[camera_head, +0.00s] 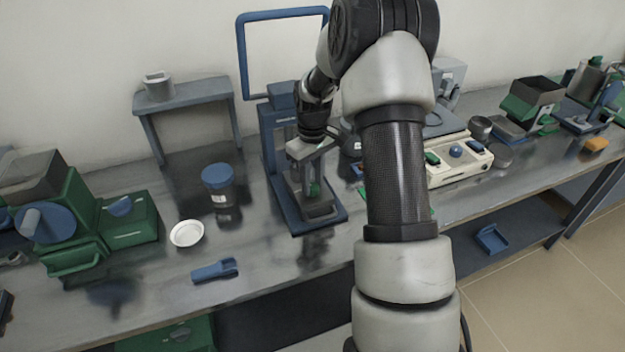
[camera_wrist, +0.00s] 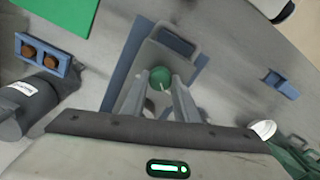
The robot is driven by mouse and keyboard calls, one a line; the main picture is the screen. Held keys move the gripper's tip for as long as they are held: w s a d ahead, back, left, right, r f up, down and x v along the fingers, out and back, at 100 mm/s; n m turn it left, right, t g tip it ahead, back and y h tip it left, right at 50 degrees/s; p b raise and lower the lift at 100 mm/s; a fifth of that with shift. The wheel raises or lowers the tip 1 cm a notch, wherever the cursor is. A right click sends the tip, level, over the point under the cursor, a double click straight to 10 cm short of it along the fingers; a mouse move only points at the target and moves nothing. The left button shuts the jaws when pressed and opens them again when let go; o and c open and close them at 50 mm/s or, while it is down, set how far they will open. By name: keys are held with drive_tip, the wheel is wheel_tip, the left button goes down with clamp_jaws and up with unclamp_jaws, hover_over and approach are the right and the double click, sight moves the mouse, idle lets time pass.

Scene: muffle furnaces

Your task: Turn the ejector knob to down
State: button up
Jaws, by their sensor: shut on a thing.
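The ejector device has a blue frame (camera_head: 272,140) and stands on the bench at the centre in the head view. Its round green knob (camera_wrist: 173,62) is near the top centre of the wrist view, and a little green shows low on the device in the head view. My gripper (camera_wrist: 172,78) points down at the device, with its two fingers on either side of the knob and shut on it. A short pale line shows between the fingers. My gripper (camera_head: 310,172) partly covers the device in the head view. The knob's markings are not readable.
A blue-lidded jar (camera_head: 217,182), a white dish (camera_head: 187,233) and a blue tool (camera_head: 214,270) lie left of the device. A green machine (camera_head: 72,225) stands farther left. A cream panel with knobs (camera_head: 458,160) stands right, behind my arm. A grey stand (camera_head: 184,98) is at the back.

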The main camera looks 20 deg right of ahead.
sight(312, 185)
drive_tip(key=shift+n, duration=1.3)
drive_tip(key=o, duration=1.1)
drive_tip(key=shift+c, duration=0.2)
wheel_tip(312, 185, up, 18)
drive_tip(key=p, duration=0.1)
drive_tip(key=shift+f+p, duration=0.25)
drive_tip(key=shift+p, duration=0.15)
